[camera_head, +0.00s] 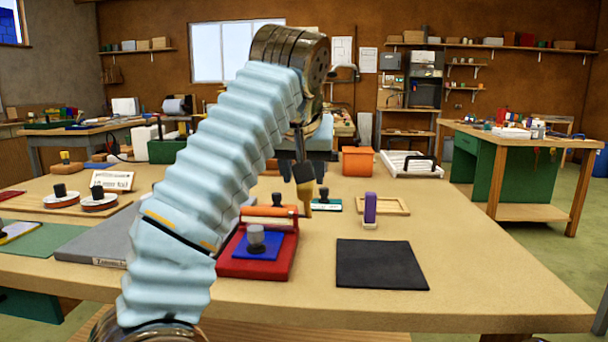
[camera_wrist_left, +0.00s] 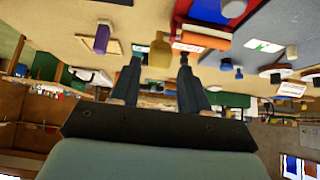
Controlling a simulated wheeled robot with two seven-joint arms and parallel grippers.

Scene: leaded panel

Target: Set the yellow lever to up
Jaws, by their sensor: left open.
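My left gripper (camera_head: 304,180) hangs over the table at the end of the pale sleeved arm, fingers pointing down. In the left wrist view the gripper (camera_wrist_left: 158,66) is open, its two dark fingers apart. A mustard-yellow upright piece (camera_wrist_left: 158,55) shows between the fingertips; I cannot tell whether it touches them. In the head view a small yellowish part (camera_head: 307,196) shows just under the fingers, mostly hidden by them. It may be the yellow lever, but its shape and position are unclear. My right gripper is not in view.
A red tray (camera_head: 283,262) with a blue pad and orange roller (camera_head: 270,211) stands close by. A purple-handled stamp (camera_head: 370,209), a wooden frame (camera_head: 398,206) and a black mat (camera_head: 380,264) lie right. An orange bin (camera_head: 357,161) stands behind. The front-right tabletop is clear.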

